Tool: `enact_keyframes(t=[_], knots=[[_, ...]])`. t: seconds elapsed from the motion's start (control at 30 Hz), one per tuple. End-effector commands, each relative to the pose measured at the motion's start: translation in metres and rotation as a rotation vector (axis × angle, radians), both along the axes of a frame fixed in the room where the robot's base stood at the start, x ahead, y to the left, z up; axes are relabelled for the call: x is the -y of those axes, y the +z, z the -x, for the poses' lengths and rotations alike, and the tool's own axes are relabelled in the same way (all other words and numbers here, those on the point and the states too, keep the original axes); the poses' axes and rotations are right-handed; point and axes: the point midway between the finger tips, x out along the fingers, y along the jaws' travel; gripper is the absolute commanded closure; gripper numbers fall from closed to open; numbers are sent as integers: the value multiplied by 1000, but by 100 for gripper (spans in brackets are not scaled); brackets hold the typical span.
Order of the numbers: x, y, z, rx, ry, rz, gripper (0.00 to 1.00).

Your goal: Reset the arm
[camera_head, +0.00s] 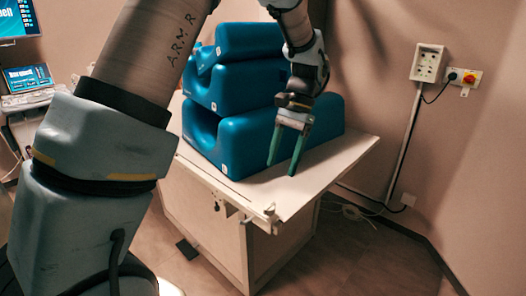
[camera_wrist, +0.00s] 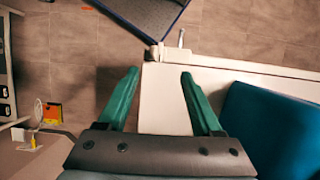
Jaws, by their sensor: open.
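My gripper (camera_head: 283,158) is open and empty, with two green fingers. In the head view it points down over the right part of the white table (camera_head: 318,165), in front of a stack of blue foam positioners (camera_head: 252,90). In the wrist view my gripper (camera_wrist: 158,82) shows its fingers spread, with the white table top (camera_wrist: 165,112) and its edge below them. A blue foam block (camera_wrist: 278,125) lies to the right there. My arm covers the left part of the head view and hides part of the room behind it.
A wall outlet box (camera_head: 427,62) and a red-yellow switch (camera_head: 470,78) are on the right wall. A console with a screen (camera_head: 27,78) stands at the left. Cables (camera_head: 352,212) lie on the floor by the wall. Floor at the lower right (camera_head: 365,262) is clear.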

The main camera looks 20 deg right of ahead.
Motion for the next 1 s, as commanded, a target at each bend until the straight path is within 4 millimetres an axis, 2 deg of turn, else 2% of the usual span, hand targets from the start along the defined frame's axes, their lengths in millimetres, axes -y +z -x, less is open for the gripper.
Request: enact_keyframes(t=[0.17, 0.27, 0.47, 0.6, 0.7, 0.83, 1.0], knots=[[-10, 0, -4, 8, 27, 11, 33], [-39, 0, -16, 36, 110, 47, 33], [-141, -3, -34, 162, 413, 166, 33], [-211, -8, -27, 277, 632, 235, 33], [-249, -11, -15, 352, 761, 268, 33], [-279, -14, -1, 423, 874, 292, 33], [-293, -16, 7, 462, 928, 303, 33]])
